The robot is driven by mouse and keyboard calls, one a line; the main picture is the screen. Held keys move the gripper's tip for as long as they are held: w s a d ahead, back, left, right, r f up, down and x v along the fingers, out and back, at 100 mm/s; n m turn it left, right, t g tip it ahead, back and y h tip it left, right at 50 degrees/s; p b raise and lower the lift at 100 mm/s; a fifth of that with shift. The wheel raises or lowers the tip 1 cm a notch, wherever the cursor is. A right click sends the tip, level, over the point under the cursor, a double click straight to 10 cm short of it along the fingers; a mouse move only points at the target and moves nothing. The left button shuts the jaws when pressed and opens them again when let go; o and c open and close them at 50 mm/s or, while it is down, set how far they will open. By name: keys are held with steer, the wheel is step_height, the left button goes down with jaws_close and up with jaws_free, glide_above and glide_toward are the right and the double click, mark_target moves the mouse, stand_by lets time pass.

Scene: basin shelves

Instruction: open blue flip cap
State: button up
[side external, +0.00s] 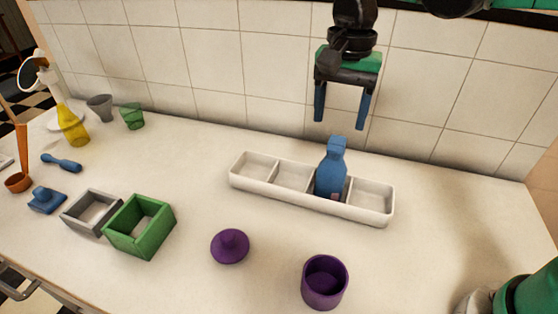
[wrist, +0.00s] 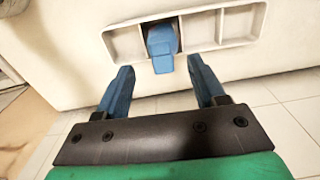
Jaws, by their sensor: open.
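A blue bottle (side external: 332,170) with a blue cap (side external: 338,144) on top stands upright in one compartment of a white divided tray (side external: 375,214). The cap looks closed, though its hinge is too small to make out. In the wrist view the blue bottle (wrist: 161,42) shows in the tray (wrist: 112,44), ahead of the fingers. My gripper (side external: 339,124) is open and empty, pointing down above and slightly behind the bottle, touching nothing. In the wrist view both blue fingers of the gripper (wrist: 160,68) are apart with a clear gap between them.
A purple lid (side external: 230,247) and a purple cup (side external: 325,282) stand in front of the tray. A green box (side external: 140,228), a grey box (side external: 91,211) and a yellow bottle (side external: 72,125) are at left. The tiled wall (side external: 250,60) rises close behind.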

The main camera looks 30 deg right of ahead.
mark_target(335, 148)
steer(key=shift+f, duration=2.35)
jaws_close()
